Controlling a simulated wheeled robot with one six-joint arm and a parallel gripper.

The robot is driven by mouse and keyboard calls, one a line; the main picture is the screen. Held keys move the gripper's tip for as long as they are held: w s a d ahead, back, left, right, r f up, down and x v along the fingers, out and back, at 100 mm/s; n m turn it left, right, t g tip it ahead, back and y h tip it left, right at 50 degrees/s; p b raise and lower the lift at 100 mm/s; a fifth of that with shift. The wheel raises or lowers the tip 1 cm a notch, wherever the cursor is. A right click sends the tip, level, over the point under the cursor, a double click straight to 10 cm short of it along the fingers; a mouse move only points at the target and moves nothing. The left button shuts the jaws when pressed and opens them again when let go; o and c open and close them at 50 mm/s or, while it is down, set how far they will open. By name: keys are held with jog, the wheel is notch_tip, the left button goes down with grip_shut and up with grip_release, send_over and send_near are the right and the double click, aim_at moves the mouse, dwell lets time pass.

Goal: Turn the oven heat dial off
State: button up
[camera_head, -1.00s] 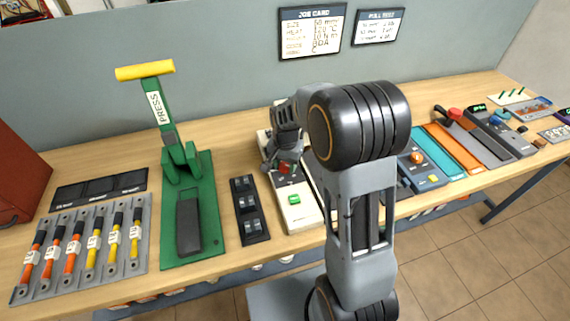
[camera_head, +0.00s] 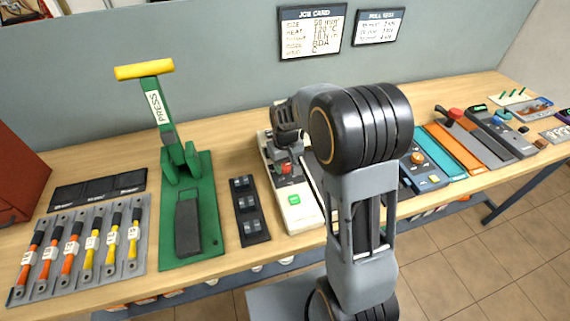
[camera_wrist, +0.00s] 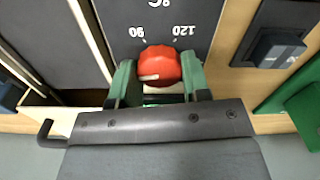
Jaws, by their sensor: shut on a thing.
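The heat dial (camera_wrist: 160,65) is a round red knob with a white pointer stripe, on a dark panel. The panel's printed 90, 120 and °C appear upside down in the wrist view. The stripe points to the left of the picture. The dial also shows in the head view as a small red spot (camera_head: 286,168) on the pale oven unit (camera_head: 300,215). My gripper (camera_wrist: 160,76) has its green-padded fingers on either side of the dial and is shut on it. The unit's far part is partly hidden by my arm in the head view.
A green press (camera_head: 188,205) with a yellow handle and a black switch block (camera_head: 249,210) stand left of the unit. A rack of orange and yellow tools (camera_head: 84,245) lies at far left. A blue panel (camera_head: 425,170) is to the right.

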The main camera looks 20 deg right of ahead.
aim_at(285, 165)
jog(key=shift+n, duration=0.6)
jog(key=o, duration=0.9)
jog(key=shift+o, duration=0.2)
notch_tip(285, 165, up, 14)
jog(key=shift+w+f, duration=0.1)
dwell(0.5)
